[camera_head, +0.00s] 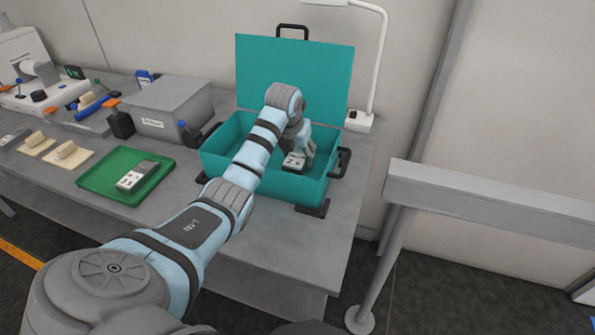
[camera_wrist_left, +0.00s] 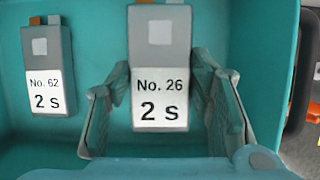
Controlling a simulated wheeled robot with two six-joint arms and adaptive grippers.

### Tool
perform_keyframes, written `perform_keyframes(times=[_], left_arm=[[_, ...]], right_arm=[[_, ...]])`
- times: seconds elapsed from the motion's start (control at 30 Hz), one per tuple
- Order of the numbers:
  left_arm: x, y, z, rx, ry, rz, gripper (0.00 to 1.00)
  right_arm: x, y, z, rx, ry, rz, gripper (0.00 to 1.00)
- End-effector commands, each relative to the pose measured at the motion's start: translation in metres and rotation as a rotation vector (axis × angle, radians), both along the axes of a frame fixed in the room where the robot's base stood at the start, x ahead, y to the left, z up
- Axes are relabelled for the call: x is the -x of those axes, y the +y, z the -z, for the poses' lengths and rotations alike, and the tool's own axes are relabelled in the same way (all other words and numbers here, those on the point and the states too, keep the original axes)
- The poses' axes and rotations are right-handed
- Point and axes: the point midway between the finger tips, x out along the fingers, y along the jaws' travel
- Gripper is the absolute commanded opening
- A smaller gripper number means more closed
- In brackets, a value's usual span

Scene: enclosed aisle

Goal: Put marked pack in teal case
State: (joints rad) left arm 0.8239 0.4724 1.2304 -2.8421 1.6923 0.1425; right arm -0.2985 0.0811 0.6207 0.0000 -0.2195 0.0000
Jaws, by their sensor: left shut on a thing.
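The teal case (camera_head: 268,185) stands open on the bench, its lid raised at the back. My left gripper (camera_head: 300,148) reaches down inside it. In the left wrist view my left gripper (camera_wrist_left: 165,112) is shut on the pack labelled No. 26, 2 s (camera_wrist_left: 160,70), a grey pack with a white label. Another pack labelled No. 62, 2 s (camera_wrist_left: 46,75), with an orange tab, lies in the case beside it. I cannot tell whether the held pack touches the case floor. A further grey pack (camera_head: 137,175) lies on the green tray (camera_head: 105,185). My right gripper is out of view.
A grey box (camera_head: 168,105) stands left of the case. Tan blocks on pale cards (camera_head: 68,155), tools and a white machine (camera_head: 30,75) fill the bench's left. A white lamp (camera_head: 378,70) stands behind the case. A grey rail (camera_head: 480,200) runs at the right.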

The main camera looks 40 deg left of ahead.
Motion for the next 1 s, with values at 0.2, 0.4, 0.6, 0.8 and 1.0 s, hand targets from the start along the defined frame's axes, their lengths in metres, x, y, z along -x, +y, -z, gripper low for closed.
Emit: perform_keyframes(times=[0.2,0.4,0.6,0.8,1.0], left_arm=[[0.0,-0.001,0.04,0.001,0.002,0.001,0.08],[0.0,-0.001,0.043,0.0,0.0,0.002,0.08],[0.0,-0.001,0.045,0.0,0.001,0.002,0.54],[0.0,-0.001,0.045,0.0,0.001,0.002,0.68],[0.0,-0.001,0.044,0.0,0.001,0.002,0.68]], right_arm=[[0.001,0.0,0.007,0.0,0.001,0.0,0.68],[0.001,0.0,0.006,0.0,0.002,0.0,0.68],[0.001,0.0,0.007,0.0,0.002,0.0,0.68],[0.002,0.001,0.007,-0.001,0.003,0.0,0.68],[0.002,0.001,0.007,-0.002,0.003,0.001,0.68]])
